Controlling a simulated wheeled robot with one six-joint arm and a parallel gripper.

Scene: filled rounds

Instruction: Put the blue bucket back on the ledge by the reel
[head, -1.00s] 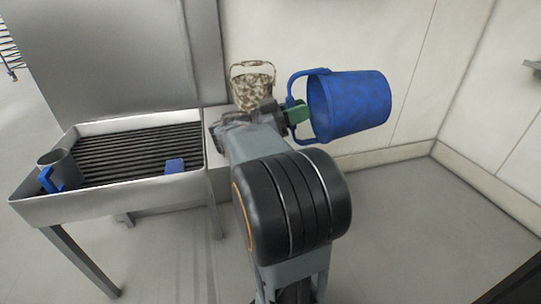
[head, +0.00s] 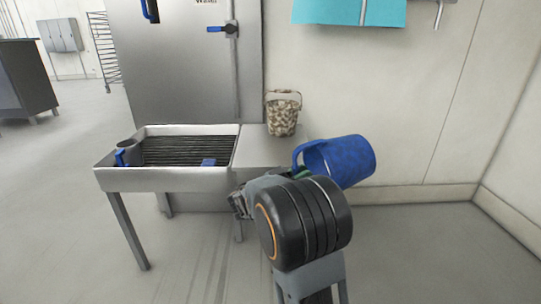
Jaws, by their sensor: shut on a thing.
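The blue bucket (head: 346,161) is in the head view, right of centre, tipped on its side with its open mouth to the left. My gripper (head: 301,173) is shut on the bucket at its handle side; the exact grip is partly hidden behind my arm. The bucket is held in the air in front of the wall, to the right of a flat metal surface (head: 262,150) beside the sink. I cannot tell whether this surface is the ledge. No reel can be made out.
A mottled brown and cream bucket (head: 283,117) stands upright on the flat surface. The sink (head: 168,181) at left holds a grey jug (head: 127,152) with a blue handle and a blue block (head: 208,162). A teal panel (head: 349,12) hangs above. Floor at right is clear.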

